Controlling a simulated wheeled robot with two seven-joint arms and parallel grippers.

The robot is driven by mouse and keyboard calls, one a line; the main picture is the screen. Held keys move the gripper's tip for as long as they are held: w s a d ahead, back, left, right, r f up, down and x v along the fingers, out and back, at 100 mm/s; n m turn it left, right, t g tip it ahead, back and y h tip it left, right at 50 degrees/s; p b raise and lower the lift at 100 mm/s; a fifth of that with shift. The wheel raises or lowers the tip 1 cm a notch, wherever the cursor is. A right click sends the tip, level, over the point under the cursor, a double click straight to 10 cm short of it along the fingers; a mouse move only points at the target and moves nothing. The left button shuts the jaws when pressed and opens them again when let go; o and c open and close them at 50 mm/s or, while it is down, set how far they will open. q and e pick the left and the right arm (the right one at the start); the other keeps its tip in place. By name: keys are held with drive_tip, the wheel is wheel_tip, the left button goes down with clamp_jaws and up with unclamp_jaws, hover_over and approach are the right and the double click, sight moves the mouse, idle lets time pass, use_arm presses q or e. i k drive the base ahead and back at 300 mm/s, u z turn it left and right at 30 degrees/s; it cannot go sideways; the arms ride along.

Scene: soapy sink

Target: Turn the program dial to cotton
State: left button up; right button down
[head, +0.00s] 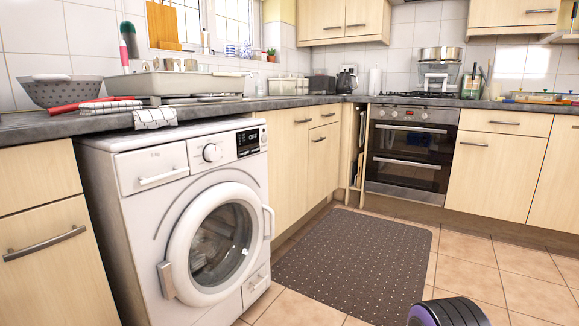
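The white washing machine (122,240) stands under the worktop at the left. Its round program dial (211,153) is on the upper front panel, between the detergent drawer (152,168) and the dark display (248,142). The display shows small light characters, too small to read. The dial's pointer setting and the program labels are also too small to read. The round glass door (220,245) appears shut, with something pale behind the glass.
A dark dotted mat (355,262) lies on the tiled floor right of the machine. A checked cloth (154,117) hangs over the worktop edge above it. A grey colander (65,92) stands on the worktop. An oven (410,150) is at the back. The floor before the machine looks clear.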

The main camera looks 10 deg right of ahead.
sight(212, 153)
drive_tip(key=u, duration=0.45)
drive_tip(key=k, duration=0.2)
drive_tip(key=z, duration=1.65)
drive_tip(key=i, duration=0.9)
drive_tip(key=u, duration=0.85)
drive_tip(key=i, duration=0.85)
drive_tip(key=u, duration=0.9)
